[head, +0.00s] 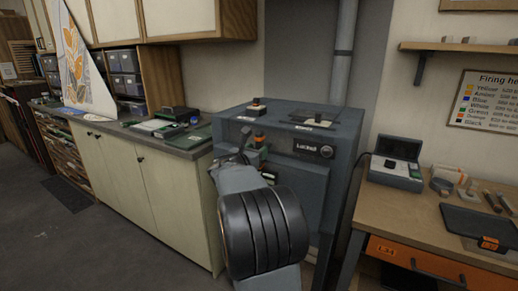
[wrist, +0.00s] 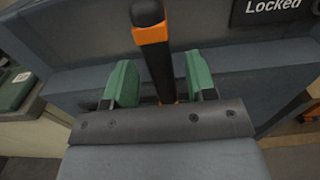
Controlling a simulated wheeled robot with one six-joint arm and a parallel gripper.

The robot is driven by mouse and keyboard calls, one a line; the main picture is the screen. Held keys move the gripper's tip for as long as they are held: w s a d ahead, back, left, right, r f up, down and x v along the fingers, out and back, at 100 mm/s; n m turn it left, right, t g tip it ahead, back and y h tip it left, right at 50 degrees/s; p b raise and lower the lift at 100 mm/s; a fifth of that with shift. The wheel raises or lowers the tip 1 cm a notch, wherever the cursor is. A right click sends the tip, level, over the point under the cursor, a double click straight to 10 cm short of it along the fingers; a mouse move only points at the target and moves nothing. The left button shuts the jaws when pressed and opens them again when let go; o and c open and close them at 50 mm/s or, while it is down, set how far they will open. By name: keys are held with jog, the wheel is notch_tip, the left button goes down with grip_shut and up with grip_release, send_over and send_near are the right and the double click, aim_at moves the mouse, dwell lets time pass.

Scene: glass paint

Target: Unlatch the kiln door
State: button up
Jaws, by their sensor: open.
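The kiln (head: 345,128) is a blue-grey metal box standing in the middle of the head view. A plate reading "Locked" (head: 306,148) is on its front; the plate also shows in the wrist view (wrist: 278,8). The latch handle (wrist: 157,62) is a dark bar with an orange band near its black tip. In the head view its orange part (head: 259,138) shows just above my gripper. My gripper (wrist: 160,75) is open, with one green finger on each side of the handle and visible gaps between. My arm hides part of the kiln front in the head view.
A cream cabinet with a worktop (head: 190,146) stands left of the kiln. A wooden bench (head: 400,205) with a grey device (head: 395,172) stands on the right. A pipe (head: 342,50) rises behind the kiln.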

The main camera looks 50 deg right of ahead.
jog(key=shift+x, duration=1.2)
grip_shut()
